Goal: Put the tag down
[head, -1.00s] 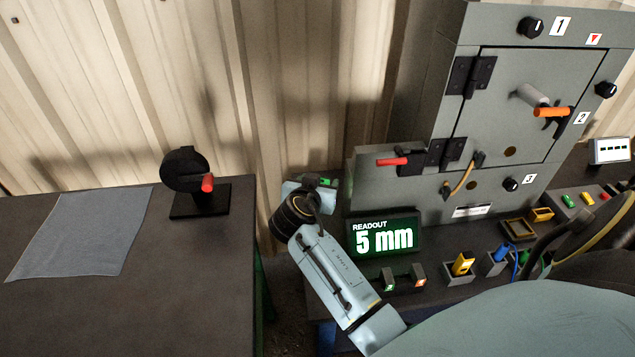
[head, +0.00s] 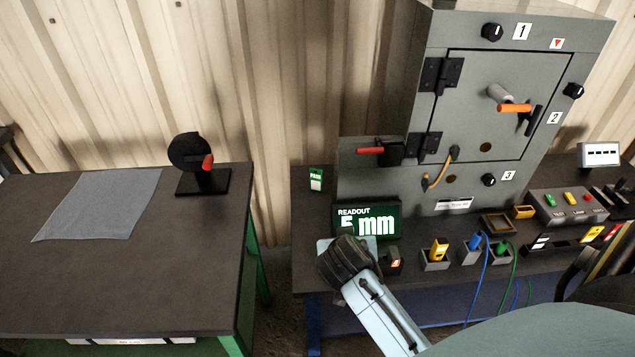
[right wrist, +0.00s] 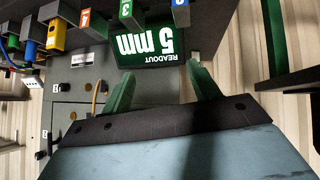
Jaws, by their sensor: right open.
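The tag (head: 316,179), a small green and white card with PASS on its top, rests on the right bench in the head view. It is left of the grey enclosure and behind the readout; it looks flat. My right gripper (head: 338,246) is apart from it, nearer the front edge, in front of the readout's lower left. In the right wrist view its green-tipped fingers (right wrist: 163,88) are spread with nothing between them. In the head view the fingertips are hidden by the wrist. My left gripper is not in view.
The readout (head: 376,222) shows 5 mm, partly covered by my wrist. The grey enclosure (head: 480,130) stands behind it, with a red lever (head: 370,150). Small coloured holders (head: 435,255) line the bench front. The left table (head: 130,270) holds a grey cloth (head: 100,205) and a black stand (head: 203,183).

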